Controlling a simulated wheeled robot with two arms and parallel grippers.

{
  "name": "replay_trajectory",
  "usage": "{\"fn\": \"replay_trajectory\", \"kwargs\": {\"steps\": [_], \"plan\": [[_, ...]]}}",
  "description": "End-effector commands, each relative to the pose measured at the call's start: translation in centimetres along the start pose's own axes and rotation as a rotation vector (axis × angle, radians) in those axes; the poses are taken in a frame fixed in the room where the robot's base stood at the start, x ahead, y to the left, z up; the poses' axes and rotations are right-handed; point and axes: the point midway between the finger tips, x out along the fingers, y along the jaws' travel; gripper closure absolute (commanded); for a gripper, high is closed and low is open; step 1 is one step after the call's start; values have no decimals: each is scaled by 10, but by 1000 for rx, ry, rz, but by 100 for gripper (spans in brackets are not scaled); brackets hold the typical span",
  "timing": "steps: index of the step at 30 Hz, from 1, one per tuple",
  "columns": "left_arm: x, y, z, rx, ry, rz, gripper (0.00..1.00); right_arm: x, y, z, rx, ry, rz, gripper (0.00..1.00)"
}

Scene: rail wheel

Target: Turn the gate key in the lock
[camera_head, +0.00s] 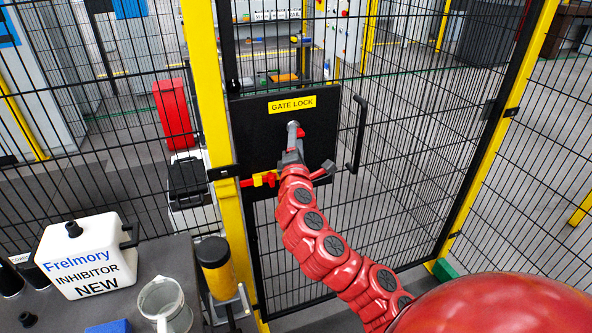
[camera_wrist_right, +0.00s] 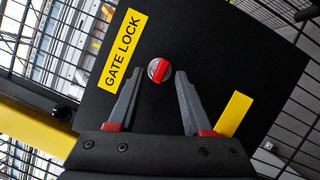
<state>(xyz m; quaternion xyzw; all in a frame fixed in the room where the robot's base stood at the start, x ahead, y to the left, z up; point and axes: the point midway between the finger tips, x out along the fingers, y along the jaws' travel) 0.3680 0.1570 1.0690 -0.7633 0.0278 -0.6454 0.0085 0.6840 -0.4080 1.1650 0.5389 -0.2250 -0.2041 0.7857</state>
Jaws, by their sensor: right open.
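The black lock plate (camera_head: 250,120) on the mesh gate carries a yellow GATE LOCK label (camera_head: 292,104). Below the label is a round silver lock with a red key (camera_head: 301,132). In the right wrist view the red key (camera_wrist_right: 159,71) sits in the lock, its bar roughly parallel to the label's long side. My right gripper (camera_head: 294,142) is in front of the plate, just below the key. In the right wrist view it is open (camera_wrist_right: 158,82), one finger on each side of the key. Whether a finger touches the key I cannot tell. My left gripper is out of view.
A red and yellow latch (camera_head: 262,181) is at the plate's lower left, by the yellow post (camera_head: 212,120). A black handle (camera_head: 358,135) stands right of the plate. A table with a white Frelmory container (camera_head: 85,262) and a glass beaker (camera_head: 165,302) is at lower left.

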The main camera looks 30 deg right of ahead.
Motion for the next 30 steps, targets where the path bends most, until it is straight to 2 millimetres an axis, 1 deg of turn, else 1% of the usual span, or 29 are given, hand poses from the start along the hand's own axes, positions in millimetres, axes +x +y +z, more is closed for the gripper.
{"fn": "replay_trajectory", "kwargs": {"steps": [2,14,15,16,21,27,30], "plan": [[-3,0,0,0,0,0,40,-11,-2,1,-2,-2,-1,50],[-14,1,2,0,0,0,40,-75,-2,0,-1,-1,0,50],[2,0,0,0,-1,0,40,-78,4,1,1,4,-7,50],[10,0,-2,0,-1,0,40,-81,5,0,3,7,-9,50],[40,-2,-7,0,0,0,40,-99,6,1,3,4,-10,50],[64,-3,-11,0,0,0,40,-129,2,1,0,2,-11,50],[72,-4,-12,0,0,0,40,-142,2,0,0,2,-8,50]]}}
